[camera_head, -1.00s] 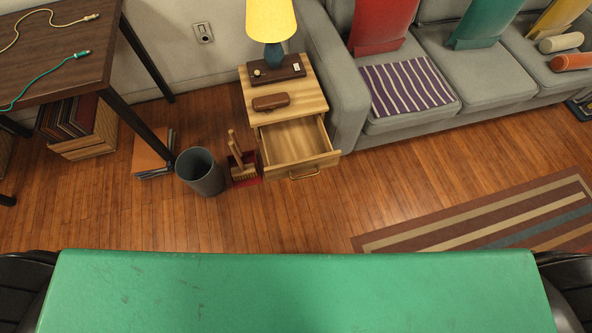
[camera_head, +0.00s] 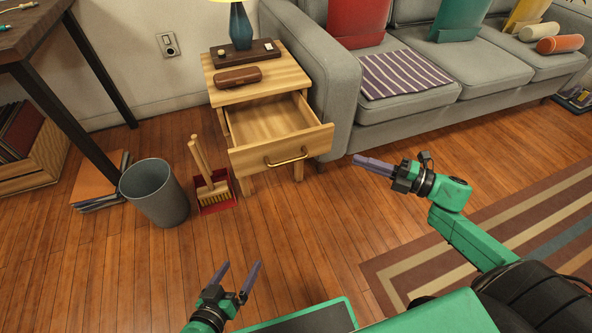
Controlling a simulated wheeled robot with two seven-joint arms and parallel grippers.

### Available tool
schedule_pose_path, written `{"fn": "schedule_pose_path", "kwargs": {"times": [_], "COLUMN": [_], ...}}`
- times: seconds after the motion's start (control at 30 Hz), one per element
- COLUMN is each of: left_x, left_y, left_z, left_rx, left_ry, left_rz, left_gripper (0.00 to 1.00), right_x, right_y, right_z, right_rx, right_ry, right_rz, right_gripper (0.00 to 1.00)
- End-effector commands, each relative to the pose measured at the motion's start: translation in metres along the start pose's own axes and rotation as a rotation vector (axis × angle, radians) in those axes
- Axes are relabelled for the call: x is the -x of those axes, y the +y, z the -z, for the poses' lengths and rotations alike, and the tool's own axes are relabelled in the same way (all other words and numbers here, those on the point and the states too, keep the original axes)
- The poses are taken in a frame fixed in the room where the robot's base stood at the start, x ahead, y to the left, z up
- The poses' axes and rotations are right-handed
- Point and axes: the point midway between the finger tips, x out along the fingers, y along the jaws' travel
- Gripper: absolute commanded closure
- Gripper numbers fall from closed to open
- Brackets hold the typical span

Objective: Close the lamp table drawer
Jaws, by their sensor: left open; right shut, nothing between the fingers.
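The wooden lamp table (camera_head: 262,91) stands against the wall, left of the sofa. Its drawer (camera_head: 281,152) is pulled well out and looks empty inside. A brass bar handle (camera_head: 286,158) is on the drawer front. My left gripper (camera_head: 236,279) is open and empty, low over the floor in front of the table, apart from the drawer. My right gripper (camera_head: 357,162) is shut and empty, to the right of the drawer front, pointing left; a gap of floor shows between them.
A grey bin (camera_head: 155,192) and a brush with a red dustpan (camera_head: 213,190) stand left of the drawer. The grey sofa (camera_head: 340,80) is close on the right. A brown case (camera_head: 238,77) and the lamp (camera_head: 240,28) are on the tabletop. A striped rug (camera_head: 480,230) lies at right.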

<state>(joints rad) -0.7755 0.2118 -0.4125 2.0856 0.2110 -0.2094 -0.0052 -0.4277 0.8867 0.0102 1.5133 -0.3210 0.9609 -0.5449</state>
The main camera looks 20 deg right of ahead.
Motion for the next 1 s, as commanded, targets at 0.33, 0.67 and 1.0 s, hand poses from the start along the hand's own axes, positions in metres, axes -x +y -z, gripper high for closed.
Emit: {"fn": "schedule_pose_path", "kwargs": {"times": [0.33,0.67,1.0], "left_x": [-0.008,-0.022,-0.026], "left_y": [-0.002,-0.012,-0.015], "left_z": [-0.009,-0.034,-0.044], "left_rx": [0.011,0.023,0.034], "left_ry": [0.037,0.079,0.104], "left_rz": [-0.008,-0.006,-0.003], "left_gripper": [0.0,0.0,0.0], "right_x": [-0.045,-0.112,-0.131], "right_y": [0.004,0.003,0.006], "right_z": [0.006,-0.003,-0.021], "right_rx": [0.023,0.022,0.016], "right_ry": [0.029,0.023,0.023], "right_rz": [-0.011,-0.01,-0.006], "right_gripper": [1.0,1.0,1.0]}}
